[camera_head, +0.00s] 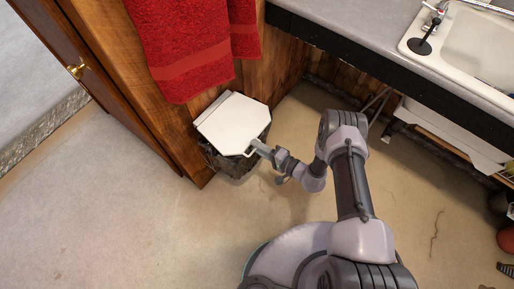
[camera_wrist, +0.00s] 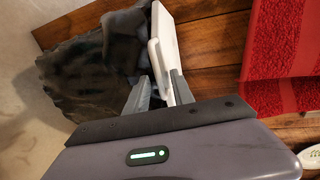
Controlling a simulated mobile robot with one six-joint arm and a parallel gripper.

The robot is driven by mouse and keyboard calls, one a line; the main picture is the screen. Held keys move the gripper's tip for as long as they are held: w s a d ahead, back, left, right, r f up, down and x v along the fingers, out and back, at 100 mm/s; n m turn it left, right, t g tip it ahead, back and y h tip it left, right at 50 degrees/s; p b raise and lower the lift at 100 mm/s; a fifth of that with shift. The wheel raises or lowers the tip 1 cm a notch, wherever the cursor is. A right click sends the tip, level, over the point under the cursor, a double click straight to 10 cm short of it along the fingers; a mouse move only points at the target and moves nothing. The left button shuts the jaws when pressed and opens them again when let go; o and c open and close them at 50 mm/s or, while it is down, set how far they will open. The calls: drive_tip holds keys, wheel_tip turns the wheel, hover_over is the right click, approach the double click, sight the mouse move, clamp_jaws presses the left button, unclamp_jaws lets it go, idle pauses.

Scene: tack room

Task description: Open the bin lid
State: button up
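The bin (camera_head: 234,163) stands on the floor against the wooden cabinet, its body dark and wrinkled like a bag liner. Its white lid (camera_head: 232,120) lies over the top and looks down. A thin white handle (camera_head: 249,154) sticks out at the lid's front right edge. My gripper (camera_head: 259,147) is at this handle. In the wrist view the lid (camera_wrist: 164,22) shows nearly edge-on, with the handle (camera_wrist: 153,59) along it. My gripper (camera_wrist: 160,83) has its fingers apart, one on each side of the handle's near end; I cannot tell whether they touch it.
Red towels (camera_head: 185,50) hang above the bin at its back left. A wooden door with a brass knob (camera_head: 76,70) is at the left. A counter with a white sink (camera_head: 463,48) is at the right. The floor (camera_head: 150,225) in front is clear.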

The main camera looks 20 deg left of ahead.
drive_tip(key=shift+w+a, duration=0.15)
drive_tip(key=shift+a, duration=0.2)
clamp_jaws()
drive_tip(key=shift+s+d+f, duration=0.1)
drive_tip(key=shift+s+f, duration=0.15)
idle(1.0)
